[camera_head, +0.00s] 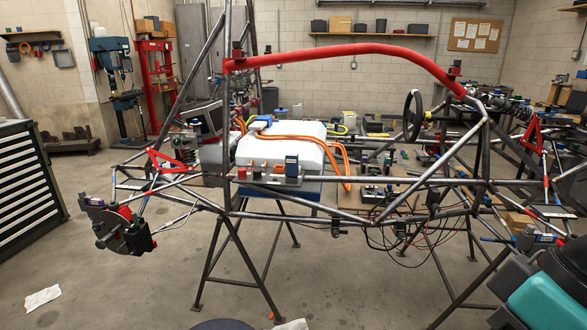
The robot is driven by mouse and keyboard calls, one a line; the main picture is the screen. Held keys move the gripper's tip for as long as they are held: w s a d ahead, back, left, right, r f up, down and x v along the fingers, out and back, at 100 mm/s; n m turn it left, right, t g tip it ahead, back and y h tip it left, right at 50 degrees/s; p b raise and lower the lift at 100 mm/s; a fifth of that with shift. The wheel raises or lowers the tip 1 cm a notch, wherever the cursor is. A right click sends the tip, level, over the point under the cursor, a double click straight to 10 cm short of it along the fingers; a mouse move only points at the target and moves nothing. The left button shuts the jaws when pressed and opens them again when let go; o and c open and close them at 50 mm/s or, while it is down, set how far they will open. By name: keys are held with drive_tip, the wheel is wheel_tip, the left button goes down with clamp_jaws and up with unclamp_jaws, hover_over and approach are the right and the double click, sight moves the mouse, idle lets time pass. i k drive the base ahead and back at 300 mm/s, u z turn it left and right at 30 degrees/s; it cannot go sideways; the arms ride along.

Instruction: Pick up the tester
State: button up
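I cannot say for sure which thing is the tester. A small upright blue-grey device (291,167) stands on a metal bracket at the front of the tube chassis, and could be it. A blue and yellow item (262,122) lies on top of the white box (285,149) inside the chassis. Small dark and coloured items also lie on the brown board (383,194) to the right, too small to name.
The tube chassis (350,212) with a red padded top bar (345,50) stands on dark trestles (235,265). Orange cables (335,160) and loose wires (405,243) hang in it. A drawer cabinet (28,180) is at left. Paper (42,298) lies on open floor.

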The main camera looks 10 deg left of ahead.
sight(291, 159)
drive_tip(key=k, duration=0.5)
drive_tip(key=z, duration=1.65)
drive_tip(key=i, duration=1.3)
drive_tip(key=u, duration=2.65)
